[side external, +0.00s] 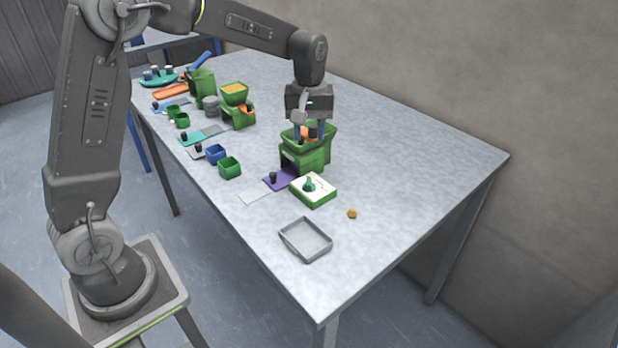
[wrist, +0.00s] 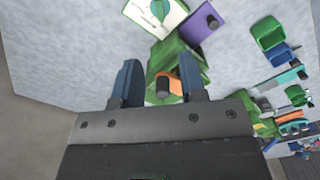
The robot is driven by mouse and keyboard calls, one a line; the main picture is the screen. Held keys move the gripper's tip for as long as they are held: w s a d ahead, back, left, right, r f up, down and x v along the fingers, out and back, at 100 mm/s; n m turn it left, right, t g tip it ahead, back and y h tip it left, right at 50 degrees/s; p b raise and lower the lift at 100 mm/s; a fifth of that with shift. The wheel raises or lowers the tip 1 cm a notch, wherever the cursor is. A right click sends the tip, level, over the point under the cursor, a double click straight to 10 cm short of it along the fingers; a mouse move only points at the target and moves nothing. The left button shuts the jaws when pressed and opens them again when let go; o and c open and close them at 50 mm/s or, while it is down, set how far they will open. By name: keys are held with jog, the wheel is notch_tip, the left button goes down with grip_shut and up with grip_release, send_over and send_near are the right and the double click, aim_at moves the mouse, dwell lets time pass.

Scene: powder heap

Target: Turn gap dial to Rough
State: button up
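A green box with a white top (side external: 325,186) bears a teal pointed dial knob (side external: 309,183). I take it for the gap dial; its markings are too small to read. In the wrist view the knob (wrist: 160,9) shows at the top edge, partly cut off. A green mill-like machine (side external: 318,158) stands just behind the box. My gripper (side external: 310,136) is over this machine, apart from the dial. In the wrist view my gripper (wrist: 159,64) is open, its blue fingers wide apart. An orange part (wrist: 175,83) with a dark knob shows between them; contact cannot be told.
A purple plate (side external: 281,179) with a black knob is beside the dial box. A grey tray (side external: 305,239) and a small orange-brown ball (side external: 352,213) lie in front. Green and blue cups (side external: 230,167) and another green machine (side external: 238,113) stand to the left. The table's right side is clear.

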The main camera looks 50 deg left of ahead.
aim_at(309, 181)
notch_tip(309, 181, down, 13)
jog(key=shift+f, duration=0.15)
jog(key=shift+c, duration=0.2)
grip_shut()
dwell(0.3)
